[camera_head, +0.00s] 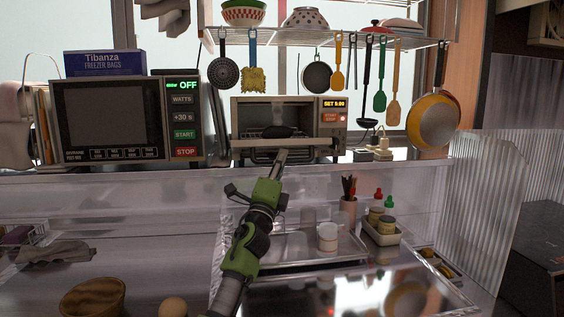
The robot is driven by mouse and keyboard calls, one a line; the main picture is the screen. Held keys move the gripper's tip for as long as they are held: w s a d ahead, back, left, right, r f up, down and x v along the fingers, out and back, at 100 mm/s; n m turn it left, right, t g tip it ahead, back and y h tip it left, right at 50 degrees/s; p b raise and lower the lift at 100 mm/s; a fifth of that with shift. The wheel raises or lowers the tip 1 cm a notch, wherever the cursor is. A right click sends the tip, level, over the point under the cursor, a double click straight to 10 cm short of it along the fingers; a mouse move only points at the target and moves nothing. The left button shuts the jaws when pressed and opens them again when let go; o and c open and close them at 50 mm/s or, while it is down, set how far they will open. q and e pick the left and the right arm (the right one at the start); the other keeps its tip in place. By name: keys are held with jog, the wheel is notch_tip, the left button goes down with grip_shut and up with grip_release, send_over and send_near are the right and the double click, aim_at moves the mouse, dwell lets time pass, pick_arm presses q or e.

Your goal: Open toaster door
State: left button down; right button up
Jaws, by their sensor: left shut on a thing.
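The toaster oven (333,133) stands on the raised back shelf, right of the microwave. Its interior, with a wire rack, shows through the front, and the door looks tipped down toward me. The dark door handle (262,156) runs across the low front edge. My left gripper (281,157) reaches up from below and is shut on the handle near its middle. The gripper's tips are small here and partly merge with the dark handle. A dark rounded thing (277,131) shows at the toaster's opening. My right gripper is not in view.
A microwave (184,143) stands to the left. Utensils and a yellow pan (433,118) hang from the wire shelf (330,38) above. Below are a white mug (327,237), a bottle caddy (382,237) and a wooden bowl (93,297).

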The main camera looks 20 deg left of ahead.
pick_arm(q)
jog(key=c, duration=2.4)
grip_release()
jog(key=shift+d+r, duration=0.1)
jog(key=shift+r, duration=0.05)
jog(key=shift+o, duration=0.2)
jog(key=shift+s, duration=0.1)
jog(key=shift+s+f, duration=0.25)
jog(key=s+d, duration=0.1)
jog(key=s, duration=1.1)
jog(key=shift+s+d+f, duration=0.15)
jog(key=shift+d, duration=0.2)
